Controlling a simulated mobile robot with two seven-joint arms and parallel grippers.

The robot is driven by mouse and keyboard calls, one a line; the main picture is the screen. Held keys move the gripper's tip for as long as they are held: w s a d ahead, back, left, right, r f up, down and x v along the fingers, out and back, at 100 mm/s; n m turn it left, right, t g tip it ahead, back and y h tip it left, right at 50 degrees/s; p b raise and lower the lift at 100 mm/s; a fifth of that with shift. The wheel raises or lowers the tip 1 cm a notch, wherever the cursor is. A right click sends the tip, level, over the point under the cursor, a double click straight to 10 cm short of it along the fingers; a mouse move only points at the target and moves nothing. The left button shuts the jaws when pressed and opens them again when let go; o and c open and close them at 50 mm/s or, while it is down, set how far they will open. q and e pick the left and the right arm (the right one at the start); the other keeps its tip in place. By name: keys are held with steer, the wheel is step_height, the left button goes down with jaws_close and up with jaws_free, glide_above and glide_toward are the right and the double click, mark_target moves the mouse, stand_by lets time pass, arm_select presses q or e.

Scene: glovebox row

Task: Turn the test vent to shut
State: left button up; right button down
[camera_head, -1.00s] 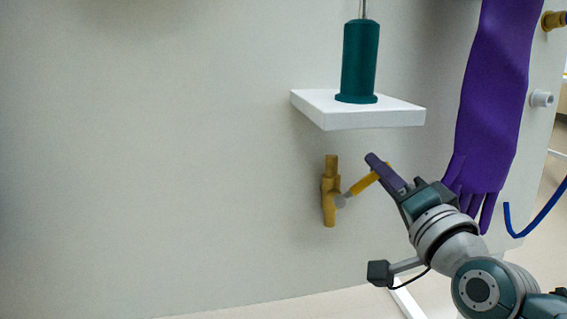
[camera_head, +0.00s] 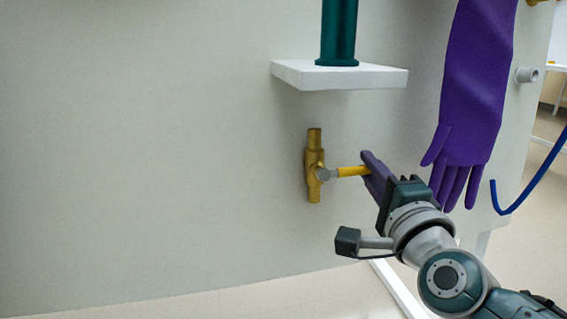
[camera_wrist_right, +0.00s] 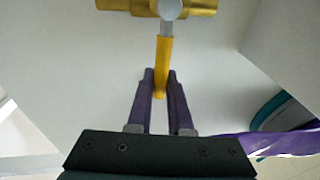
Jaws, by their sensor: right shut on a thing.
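The test vent is a brass valve (camera_head: 313,181) with an upright body on the pale panel, below the white shelf. Its yellow lever (camera_head: 352,171) points right from a grey hub, nearly level and across the upright body. My right gripper (camera_head: 368,170) is shut on the lever's outer end. In the right wrist view the lever (camera_wrist_right: 164,62) runs from the hub down between the two purple fingers (camera_wrist_right: 160,90), with the brass body (camera_wrist_right: 190,7) at the top edge. My left gripper is not in view.
A white shelf (camera_head: 340,82) with a teal cylinder (camera_head: 338,30) stands out above the valve. A purple glove (camera_head: 470,100) hangs to the right, close to my right gripper. A blue hose (camera_head: 530,190) curves at the far right. The panel (camera_head: 150,150) left of the valve is bare.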

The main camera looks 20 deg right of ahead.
steer(key=shift+f, duration=0.1)
steer(key=c, duration=0.8)
jaws_free()
steer(key=shift+c, duration=0.2)
steer(key=p+v, duration=0.2)
steer(key=v, duration=0.8)
